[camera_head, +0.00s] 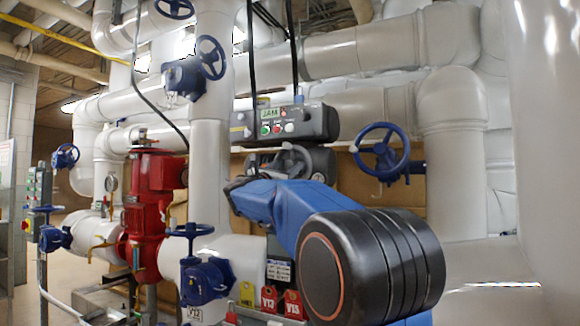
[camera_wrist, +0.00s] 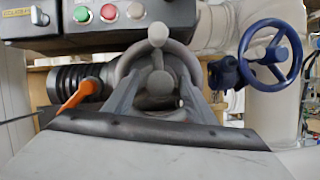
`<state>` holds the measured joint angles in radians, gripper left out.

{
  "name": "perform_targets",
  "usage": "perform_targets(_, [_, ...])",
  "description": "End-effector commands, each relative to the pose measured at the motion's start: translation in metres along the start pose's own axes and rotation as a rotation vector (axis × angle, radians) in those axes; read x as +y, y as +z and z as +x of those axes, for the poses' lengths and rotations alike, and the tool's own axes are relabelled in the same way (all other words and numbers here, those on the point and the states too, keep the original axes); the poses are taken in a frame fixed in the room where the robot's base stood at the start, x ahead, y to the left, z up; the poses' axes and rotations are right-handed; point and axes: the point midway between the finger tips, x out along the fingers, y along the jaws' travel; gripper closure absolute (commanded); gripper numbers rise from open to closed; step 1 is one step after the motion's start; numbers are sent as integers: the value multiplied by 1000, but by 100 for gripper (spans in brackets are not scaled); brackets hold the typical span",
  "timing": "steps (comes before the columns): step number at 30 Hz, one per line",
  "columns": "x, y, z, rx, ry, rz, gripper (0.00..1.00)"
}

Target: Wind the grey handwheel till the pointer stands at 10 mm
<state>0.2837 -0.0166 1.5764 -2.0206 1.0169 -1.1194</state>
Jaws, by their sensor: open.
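The grey handwheel (camera_wrist: 158,48) is in the upper middle of the wrist view, with a round knob on its upper rim. It also shows in the head view (camera_head: 293,158), partly hidden behind my blue arm. My gripper (camera_wrist: 160,80) is open, its two grey fingers reaching up in front of the wheel, one on each side of the hub. I cannot tell whether they touch the wheel. An orange lever-like piece (camera_wrist: 78,96) lies left of the wheel; I cannot tell if it is the pointer. No millimetre scale is readable.
A control box (camera_head: 285,124) with green, red and white buttons sits just above the wheel. A blue handwheel (camera_wrist: 270,55) stands to the right on a pale pipe. A red valve body (camera_head: 150,210) and several blue valves are on the left in the head view.

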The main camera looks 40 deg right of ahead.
Motion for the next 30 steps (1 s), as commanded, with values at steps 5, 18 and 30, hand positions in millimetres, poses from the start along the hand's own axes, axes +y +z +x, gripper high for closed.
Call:
perform_targets(5, [0,-1,14,0,0,0,49])
perform_targets(18, [0,0,17,0,0,0,71])
perform_targets(30, [-4,-3,25,0,-11,23,100])
